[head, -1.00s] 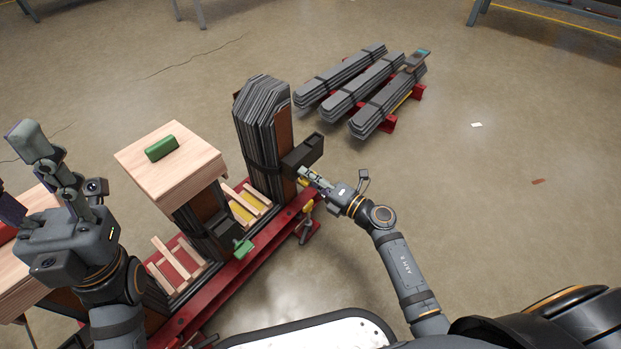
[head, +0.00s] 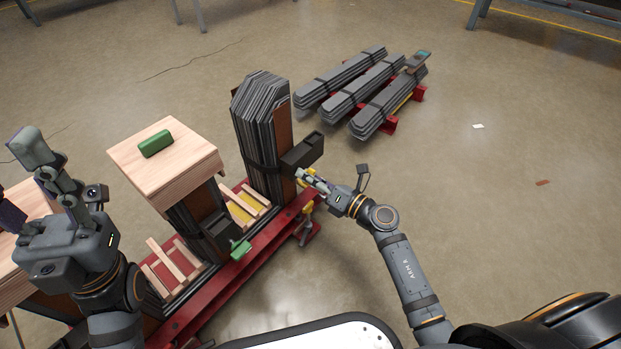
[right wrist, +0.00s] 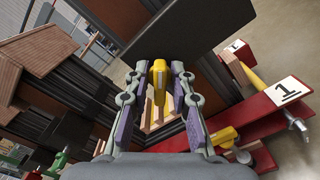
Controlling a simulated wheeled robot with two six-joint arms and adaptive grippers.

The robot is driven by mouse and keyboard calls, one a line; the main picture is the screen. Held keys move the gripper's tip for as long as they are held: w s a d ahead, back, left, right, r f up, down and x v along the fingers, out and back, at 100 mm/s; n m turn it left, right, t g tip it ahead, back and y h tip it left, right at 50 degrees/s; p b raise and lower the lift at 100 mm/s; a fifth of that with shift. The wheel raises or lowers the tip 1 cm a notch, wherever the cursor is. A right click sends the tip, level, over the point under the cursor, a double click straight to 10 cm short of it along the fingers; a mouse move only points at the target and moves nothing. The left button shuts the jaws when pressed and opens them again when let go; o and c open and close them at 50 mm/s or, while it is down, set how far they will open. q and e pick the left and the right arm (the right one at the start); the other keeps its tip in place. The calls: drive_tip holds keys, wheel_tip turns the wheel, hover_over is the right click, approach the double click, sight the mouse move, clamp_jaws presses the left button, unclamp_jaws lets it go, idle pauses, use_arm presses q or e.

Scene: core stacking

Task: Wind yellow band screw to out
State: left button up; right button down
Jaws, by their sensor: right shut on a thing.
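The yellow band screw (head: 307,174) sits at the dark clamp block (head: 303,151) on the banded grey stack (head: 262,120) at the right end of the red frame. My right gripper (head: 314,182) is at that screw, its fingers around the yellow handle. In the right wrist view the yellow handle (right wrist: 158,82) stands between the two fingers (right wrist: 160,97), which are shut on it. How far the screw is turned cannot be told. My left gripper (head: 22,178) is raised at the left of the head view, its fingers apart and empty.
A green screw (head: 240,249) sticks out of the middle stack, topped by a wooden board (head: 165,160) with a green block. Another yellow handle (head: 307,208) is low on the red frame (head: 222,295).

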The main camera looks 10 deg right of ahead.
drive_tip(key=n+b, duration=0.1)
drive_tip(key=n, duration=0.1)
drive_tip(key=shift+f+n, duration=0.15)
drive_tip(key=shift+n, duration=0.55)
